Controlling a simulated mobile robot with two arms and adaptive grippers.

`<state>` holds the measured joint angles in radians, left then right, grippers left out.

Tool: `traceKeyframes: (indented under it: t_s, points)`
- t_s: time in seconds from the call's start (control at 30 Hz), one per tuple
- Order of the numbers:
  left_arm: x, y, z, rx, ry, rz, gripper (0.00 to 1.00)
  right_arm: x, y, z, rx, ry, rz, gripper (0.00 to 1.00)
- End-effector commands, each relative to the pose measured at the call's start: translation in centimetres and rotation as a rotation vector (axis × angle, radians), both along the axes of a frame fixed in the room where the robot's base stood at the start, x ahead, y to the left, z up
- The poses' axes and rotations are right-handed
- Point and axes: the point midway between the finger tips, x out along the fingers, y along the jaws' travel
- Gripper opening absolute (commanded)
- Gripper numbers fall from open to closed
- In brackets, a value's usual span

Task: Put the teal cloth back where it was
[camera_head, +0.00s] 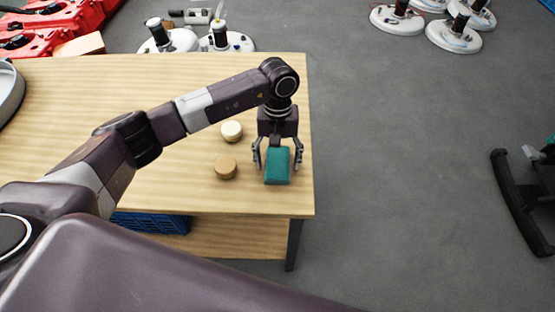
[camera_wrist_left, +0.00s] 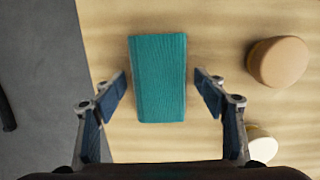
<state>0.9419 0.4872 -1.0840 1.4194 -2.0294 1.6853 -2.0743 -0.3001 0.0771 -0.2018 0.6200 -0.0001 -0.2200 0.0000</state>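The teal cloth (camera_head: 278,168) is a folded block lying near the right end of the wooden table. It also shows in the left wrist view (camera_wrist_left: 158,78), flat on the wood between the fingers. My left gripper (camera_head: 278,165) points down over the cloth. Its fingers are spread on both sides of the cloth, with a visible gap on each side in the left wrist view (camera_wrist_left: 158,88). Whether the fingertips touch the tabletop I cannot tell. My right gripper does not show in either view.
The wooden table (camera_head: 90,85) has two round pieces left of the cloth, a tan one (camera_head: 226,167) and a paler one (camera_head: 232,131). A blue crate (camera_head: 155,222) sits below the tabletop. Scrubber machines stand on the floor behind.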

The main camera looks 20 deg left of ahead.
Motion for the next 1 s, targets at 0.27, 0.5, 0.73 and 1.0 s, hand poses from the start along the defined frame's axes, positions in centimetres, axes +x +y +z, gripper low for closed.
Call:
traceKeyframes:
  t_s: [0.27, 0.5, 0.73, 1.0]
  points:
    - [0.0, 0.0, 0.1, 0.0, 0.0, 0.0, 0.67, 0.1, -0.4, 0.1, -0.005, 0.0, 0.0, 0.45]
    - [0.5, 0.1, 2.7, 0.0, -0.006, -0.001, 0.67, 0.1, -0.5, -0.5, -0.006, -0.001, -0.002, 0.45]
    - [1.0, 0.3, 7.7, 0.001, -0.006, -0.001, 0.67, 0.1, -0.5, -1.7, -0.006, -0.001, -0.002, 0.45]
    - [1.4, 0.4, 11.6, 0.0, -0.002, 0.0, 0.67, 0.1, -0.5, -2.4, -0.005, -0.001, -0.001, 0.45]
